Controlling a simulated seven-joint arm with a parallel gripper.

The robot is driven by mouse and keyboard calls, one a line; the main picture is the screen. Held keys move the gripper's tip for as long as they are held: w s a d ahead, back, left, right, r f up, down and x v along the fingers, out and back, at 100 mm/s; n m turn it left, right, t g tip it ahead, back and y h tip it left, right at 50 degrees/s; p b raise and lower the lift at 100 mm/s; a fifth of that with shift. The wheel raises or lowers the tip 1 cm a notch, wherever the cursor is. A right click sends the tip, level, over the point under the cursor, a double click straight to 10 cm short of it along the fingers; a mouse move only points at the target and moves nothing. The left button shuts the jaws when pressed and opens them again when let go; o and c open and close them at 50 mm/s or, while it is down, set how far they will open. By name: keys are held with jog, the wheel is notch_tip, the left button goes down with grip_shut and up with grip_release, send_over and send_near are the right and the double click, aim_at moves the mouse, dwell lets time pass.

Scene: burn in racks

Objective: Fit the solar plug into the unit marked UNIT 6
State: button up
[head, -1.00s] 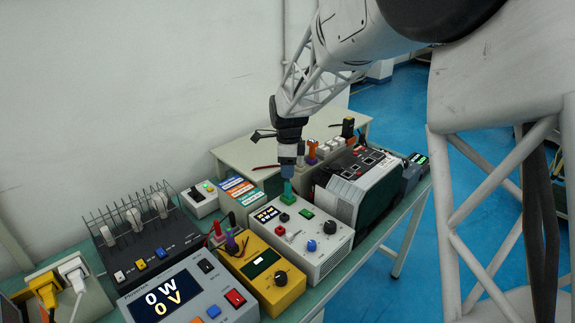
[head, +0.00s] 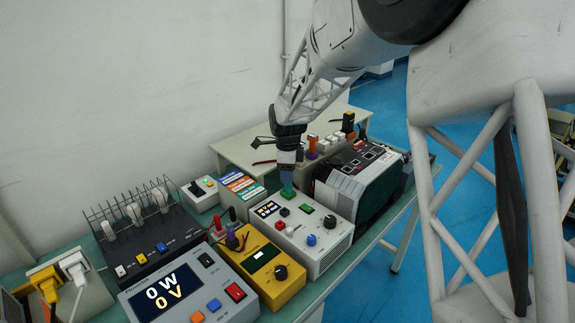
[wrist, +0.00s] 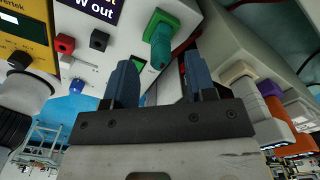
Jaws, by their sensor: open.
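No mark reading UNIT 6 is legible, and I cannot tell which plug is the solar one. A green plug (head: 287,193) stands on the rear of a white unit (head: 322,250) with a small display. It also shows in the wrist view (wrist: 160,35), seated on the unit's face. My gripper (head: 287,182) is just above it, pointing down. In the wrist view my blue fingers (wrist: 160,72) are apart with nothing between their tips, and the green plug is just beyond them. Whether the fingers touch it is unclear.
A yellow meter (head: 262,268) and a grey 0 W / 0 V meter (head: 185,290) stand left of the white unit. A large grey-and-black unit (head: 360,185) stands right. White, purple and orange plugs (wrist: 285,110) are near my right finger. The bench is crowded.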

aim_at(288, 188)
jog(key=shift+f, duration=1.95)
grip_shut()
